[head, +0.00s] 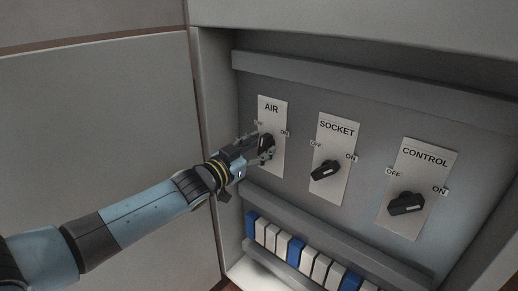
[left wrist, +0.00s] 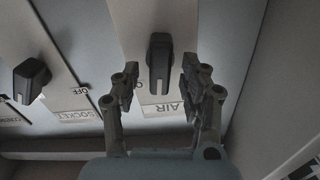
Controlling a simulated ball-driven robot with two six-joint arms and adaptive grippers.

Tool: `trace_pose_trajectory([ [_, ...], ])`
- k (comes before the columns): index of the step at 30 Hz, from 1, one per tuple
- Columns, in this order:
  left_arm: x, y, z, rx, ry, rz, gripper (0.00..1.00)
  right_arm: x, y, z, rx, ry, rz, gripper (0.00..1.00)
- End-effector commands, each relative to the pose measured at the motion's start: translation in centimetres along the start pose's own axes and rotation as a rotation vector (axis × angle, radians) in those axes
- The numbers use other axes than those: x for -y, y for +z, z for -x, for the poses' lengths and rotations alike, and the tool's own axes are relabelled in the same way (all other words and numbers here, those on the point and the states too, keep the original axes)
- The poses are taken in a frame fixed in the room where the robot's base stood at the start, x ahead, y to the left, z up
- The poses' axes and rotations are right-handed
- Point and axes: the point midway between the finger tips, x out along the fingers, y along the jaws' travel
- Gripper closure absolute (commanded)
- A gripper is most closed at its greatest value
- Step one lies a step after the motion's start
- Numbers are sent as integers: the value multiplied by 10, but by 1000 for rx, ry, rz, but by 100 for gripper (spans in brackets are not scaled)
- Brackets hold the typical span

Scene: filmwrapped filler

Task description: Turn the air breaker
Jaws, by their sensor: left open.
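The air breaker is a black rotary knob on a white plate (head: 272,105) marked AIR, at the left of the cabinet's panel. In the left wrist view the black air knob (left wrist: 159,57) points along the plate, between the two fingers. My left gripper (head: 264,148) is at the air knob and partly hides it in the head view. In the left wrist view the left gripper (left wrist: 157,88) is open, with a finger on each side of the knob and visible gaps. My right gripper is in neither view.
The socket knob (head: 325,170) and the control knob (head: 406,203) sit to the right on their own plates. A row of blue and white modules (head: 294,250) runs below. The cabinet's left side wall (head: 215,120) stands close to my left gripper.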

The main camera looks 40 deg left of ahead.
Motion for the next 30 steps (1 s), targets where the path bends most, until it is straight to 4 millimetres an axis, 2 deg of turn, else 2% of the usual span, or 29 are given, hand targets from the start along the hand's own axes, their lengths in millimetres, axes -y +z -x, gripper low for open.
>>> trace_pose_trajectory([
  [4,0,0,0,0,0,0,56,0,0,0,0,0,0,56],
  [5,0,0,0,0,0,0,58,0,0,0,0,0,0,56],
  [12,0,0,0,0,0,0,90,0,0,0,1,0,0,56],
  [15,0,0,0,0,0,0,100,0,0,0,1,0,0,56],
  [23,0,0,0,0,0,-16,100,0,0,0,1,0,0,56],
  [30,-1,0,0,0,0,-119,100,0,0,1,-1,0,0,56],
])
